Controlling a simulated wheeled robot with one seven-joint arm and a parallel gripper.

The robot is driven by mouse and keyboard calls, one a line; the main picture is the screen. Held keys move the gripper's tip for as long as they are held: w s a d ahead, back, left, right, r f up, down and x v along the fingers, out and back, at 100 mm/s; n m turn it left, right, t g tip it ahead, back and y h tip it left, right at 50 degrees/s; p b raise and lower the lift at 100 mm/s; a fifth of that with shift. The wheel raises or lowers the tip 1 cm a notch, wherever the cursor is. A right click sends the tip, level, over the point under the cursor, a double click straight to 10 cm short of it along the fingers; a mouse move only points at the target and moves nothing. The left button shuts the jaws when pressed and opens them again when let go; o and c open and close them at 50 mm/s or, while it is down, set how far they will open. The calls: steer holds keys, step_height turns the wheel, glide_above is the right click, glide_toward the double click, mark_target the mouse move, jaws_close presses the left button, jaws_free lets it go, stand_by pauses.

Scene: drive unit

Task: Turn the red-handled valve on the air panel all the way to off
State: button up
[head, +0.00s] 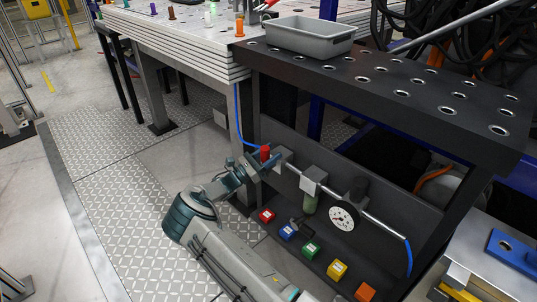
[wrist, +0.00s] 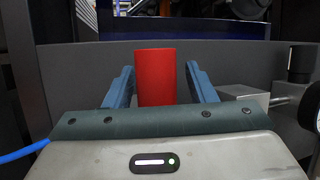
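The red valve handle (head: 265,152) stands upright at the left end of the pipe on the air panel (head: 330,178). In the wrist view the red handle (wrist: 155,78) is upright between the two blue-grey fingers of my gripper (wrist: 160,88). A gap shows between the handle and the right finger; the left finger is very close to it, and I cannot tell whether they touch. In the head view my gripper (head: 262,165) reaches the handle from the front left. The fingers are apart. The valve body below the handle is mostly hidden by my gripper.
A pressure gauge (head: 343,216) and a regulator (head: 311,197) sit right of the valve on the pipe. Several coloured blocks, one red (head: 267,216), line the ledge below. A dark perforated table (head: 390,78) with a grey tray (head: 308,42) overhangs the panel.

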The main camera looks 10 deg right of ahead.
steer(key=shift+a+r, duration=0.1)
steer(key=shift+a, duration=0.05)
steer(key=shift+a, duration=0.3)
steer(key=v, duration=1.3)
steer(key=shift+f, duration=0.2)
steer(key=shift+s, duration=0.1)
stand_by(0.7)
